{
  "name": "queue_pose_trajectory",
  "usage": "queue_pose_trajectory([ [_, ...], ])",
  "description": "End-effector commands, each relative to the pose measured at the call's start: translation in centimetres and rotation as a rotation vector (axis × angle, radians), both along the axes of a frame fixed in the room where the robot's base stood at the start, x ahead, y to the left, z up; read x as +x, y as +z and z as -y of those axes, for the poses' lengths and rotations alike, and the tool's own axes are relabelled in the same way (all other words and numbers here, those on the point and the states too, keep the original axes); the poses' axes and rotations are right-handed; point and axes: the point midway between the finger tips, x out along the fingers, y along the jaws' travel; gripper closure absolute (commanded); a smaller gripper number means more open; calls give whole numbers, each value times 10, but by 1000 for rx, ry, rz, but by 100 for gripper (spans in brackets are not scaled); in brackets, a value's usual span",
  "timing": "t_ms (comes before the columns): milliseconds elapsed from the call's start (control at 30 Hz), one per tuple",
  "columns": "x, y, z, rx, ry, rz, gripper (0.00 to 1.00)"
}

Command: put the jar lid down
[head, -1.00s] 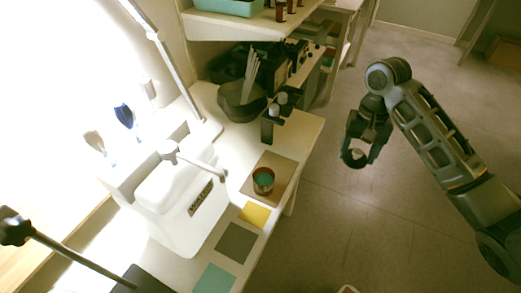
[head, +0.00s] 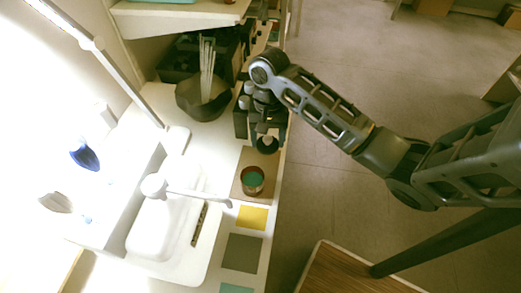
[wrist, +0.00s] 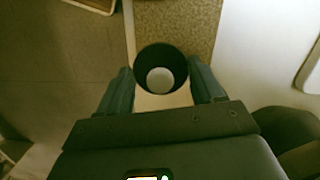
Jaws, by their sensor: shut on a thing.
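My gripper (head: 266,132) is shut on the jar lid (head: 267,144), a dark round piece. In the wrist view the lid (wrist: 160,57) sits between my two fingers and shows a pale disc in its middle. In the head view it appears over the far end of the brown cork mat (head: 242,160), near the bench's right edge; its exact height is hard to tell. The open amber jar (head: 252,181) with teal contents stands on the mat, nearer than the lid. In the wrist view the speckled mat (wrist: 185,22) lies beyond the lid, and I cannot make out the jar.
A dark bowl with pale sticks (head: 203,97) and small dark bottles (head: 242,104) stand left of my gripper. A white sink-like unit with a spout (head: 165,230) is at left. Yellow (head: 252,217) and grey (head: 242,252) squares lie nearer. Open floor is at right.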

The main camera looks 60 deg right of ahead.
Motion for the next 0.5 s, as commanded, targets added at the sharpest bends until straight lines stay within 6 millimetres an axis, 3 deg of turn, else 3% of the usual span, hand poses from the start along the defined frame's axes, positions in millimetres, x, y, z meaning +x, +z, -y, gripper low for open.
queue_pose_trajectory([
  [267, 12, -16, -16, 0, -2, -2, 62],
  [500, 11, -47, -15, -1, -2, -2, 62],
])
